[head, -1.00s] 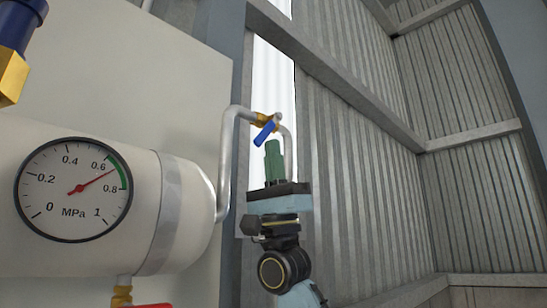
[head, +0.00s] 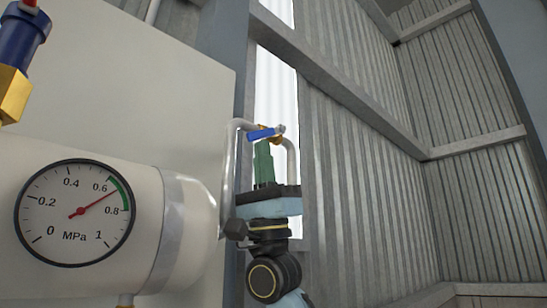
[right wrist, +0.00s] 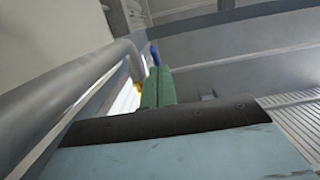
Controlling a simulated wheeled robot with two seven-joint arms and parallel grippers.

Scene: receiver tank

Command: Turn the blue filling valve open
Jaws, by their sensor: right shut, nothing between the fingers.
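The blue filling valve handle (head: 262,133) sits on a brass valve body in the thin grey pipe right of the tank. It points left from its pivot, nearly level, roughly along the pipe's top run. My right gripper (head: 262,143) is shut and empty, its green fingers pointing up. The fingertips are just below the handle in the picture; I cannot tell whether they touch it. In the right wrist view the handle (right wrist: 154,54) shows beyond the green fingers (right wrist: 158,74), with a bit of brass (right wrist: 137,88) to their left. My left gripper is out of view.
The white tank (head: 150,190) carries a round gauge (head: 75,212), its red needle between 0.6 and 0.8 MPa. A blue and brass fitting (head: 22,50) stands at the upper left. A corrugated wall (head: 350,180) stands behind, with open space to the right.

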